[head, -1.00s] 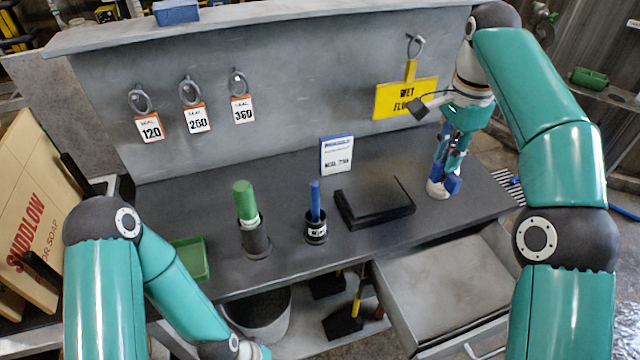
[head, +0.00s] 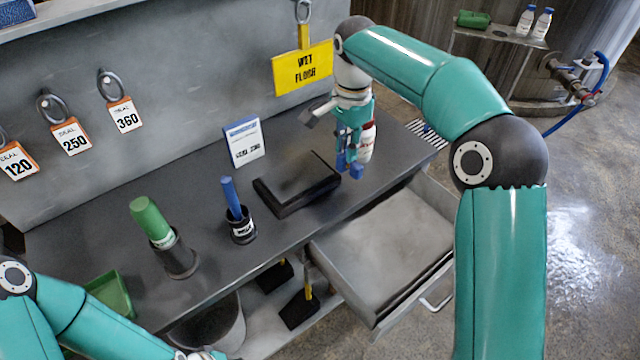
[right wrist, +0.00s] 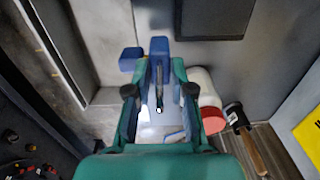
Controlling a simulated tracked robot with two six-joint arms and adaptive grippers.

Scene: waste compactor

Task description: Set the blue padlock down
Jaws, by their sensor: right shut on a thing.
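My right gripper (head: 347,152) points down over the right end of the grey bench top. It is shut on the blue padlock (head: 356,171), whose blue body shows low at the fingertips, towards the open drawer. In the right wrist view blue blocks show at and beside the fingertips, with a thin dark metal piece between the fingers. I cannot tell whether the padlock touches the bench. The fingers hide part of it.
A white bottle (head: 367,143) with a red cap (right wrist: 213,120) stands close beside the right gripper. A blue-edged sign (head: 243,142) stands behind. The open drawer (head: 390,235) is in front. A yellow sign (head: 302,68) hangs on the back panel.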

